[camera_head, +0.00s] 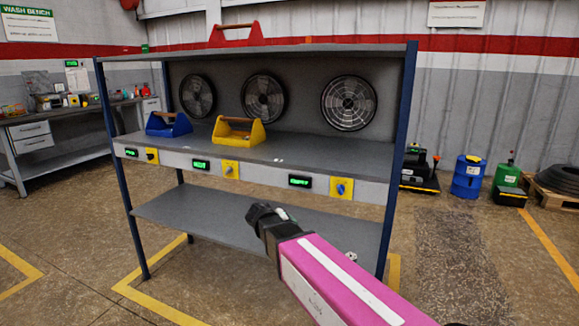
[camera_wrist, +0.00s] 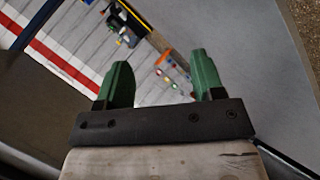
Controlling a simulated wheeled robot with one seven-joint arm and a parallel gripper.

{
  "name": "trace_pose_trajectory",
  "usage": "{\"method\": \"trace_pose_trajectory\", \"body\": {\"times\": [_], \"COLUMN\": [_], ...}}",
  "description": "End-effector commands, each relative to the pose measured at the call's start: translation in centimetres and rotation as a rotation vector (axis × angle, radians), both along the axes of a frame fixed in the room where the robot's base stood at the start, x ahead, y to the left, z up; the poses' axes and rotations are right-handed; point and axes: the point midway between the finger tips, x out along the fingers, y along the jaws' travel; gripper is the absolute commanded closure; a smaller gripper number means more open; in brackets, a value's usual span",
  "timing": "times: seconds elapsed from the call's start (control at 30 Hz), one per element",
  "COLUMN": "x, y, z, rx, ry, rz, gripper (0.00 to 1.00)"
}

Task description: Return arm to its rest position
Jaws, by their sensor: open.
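My gripper (camera_wrist: 160,72) shows in the wrist view with two green fingers apart and nothing between them. It is open and empty. In the head view my pink arm (camera_head: 335,285) comes in from the lower right. Its dark far end (camera_head: 268,222) is in front of the lower shelf of the bench. I cannot make out the fingers there.
A blue-framed bench (camera_head: 300,155) holds a blue tote (camera_head: 168,125), a yellow tote (camera_head: 238,132) and, on top, a red tote (camera_head: 233,35). Three round fans line its back. A blue drum (camera_head: 467,178) and a green can (camera_head: 507,175) stand right. Floor at right front is clear.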

Motion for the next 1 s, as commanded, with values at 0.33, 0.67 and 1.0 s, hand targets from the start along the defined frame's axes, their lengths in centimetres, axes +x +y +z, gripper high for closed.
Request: {"method": "trace_pose_trajectory", "body": {"times": [0.33, 0.67, 1.0], "x": [-5.8, -12.5, -16.0], "y": [-11.5, -18.2, -20.5], "z": [-7.6, -12.3, -13.9], "rx": [0.249, 0.546, 0.739], "ry": [0.266, 0.444, 0.507], "rz": [-0.165, -0.292, -0.35], "gripper": [0.38, 0.38, 0.38]}}
